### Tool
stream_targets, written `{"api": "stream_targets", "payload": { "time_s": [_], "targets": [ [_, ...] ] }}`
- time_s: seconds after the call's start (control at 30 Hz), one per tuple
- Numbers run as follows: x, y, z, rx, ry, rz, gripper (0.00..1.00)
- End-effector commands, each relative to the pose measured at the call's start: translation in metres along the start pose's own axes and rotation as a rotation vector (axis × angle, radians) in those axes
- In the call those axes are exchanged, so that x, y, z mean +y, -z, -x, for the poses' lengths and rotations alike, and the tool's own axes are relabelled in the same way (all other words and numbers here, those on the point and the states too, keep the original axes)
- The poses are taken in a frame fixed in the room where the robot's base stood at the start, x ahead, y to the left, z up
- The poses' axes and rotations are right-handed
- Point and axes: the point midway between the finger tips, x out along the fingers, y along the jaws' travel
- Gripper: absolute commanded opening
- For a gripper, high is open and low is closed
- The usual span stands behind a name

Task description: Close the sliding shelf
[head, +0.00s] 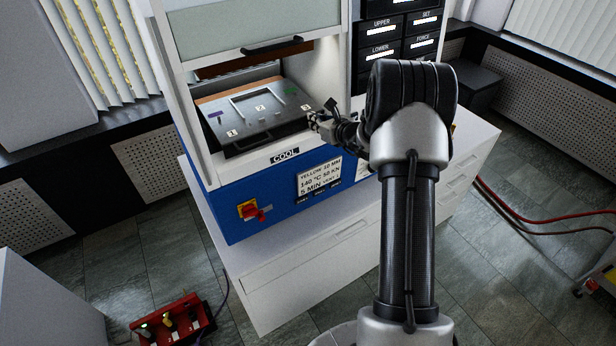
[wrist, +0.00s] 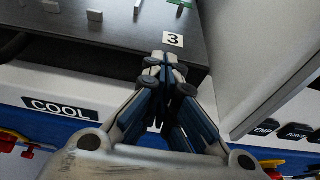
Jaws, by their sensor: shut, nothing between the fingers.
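The sliding shelf (head: 258,112) is a grey metal plate marked 1, 2 and 3 inside the press opening, above the "COOL" label. In the wrist view its dark plate (wrist: 110,22) fills the top, with the 3 label near its front right corner. My gripper (head: 318,118) is at the front right corner of the shelf, beside the 3 label. In the wrist view my gripper (wrist: 166,58) has its fingers together with nothing between them, tips at the shelf's front edge. I cannot tell whether they touch it.
The raised glass door with a black handle (head: 272,46) is above the opening. The press's white side wall (wrist: 252,50) stands close to the right of my gripper. A red switch (head: 252,211) is on the blue front. A red box (head: 172,322) lies on the floor.

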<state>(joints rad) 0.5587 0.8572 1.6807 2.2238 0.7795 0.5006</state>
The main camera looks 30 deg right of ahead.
Motion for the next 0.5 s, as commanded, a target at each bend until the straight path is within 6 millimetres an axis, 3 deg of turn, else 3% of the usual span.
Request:
{"api": "stream_targets", "payload": {
  "time_s": [0.27,0.5],
  "targets": [
    [0.0,0.0,-0.002,0.0,-0.001,0.0,0.0],
    [0.0,-0.004,-0.015,-0.001,-0.001,0.001,0.0]
  ]
}}
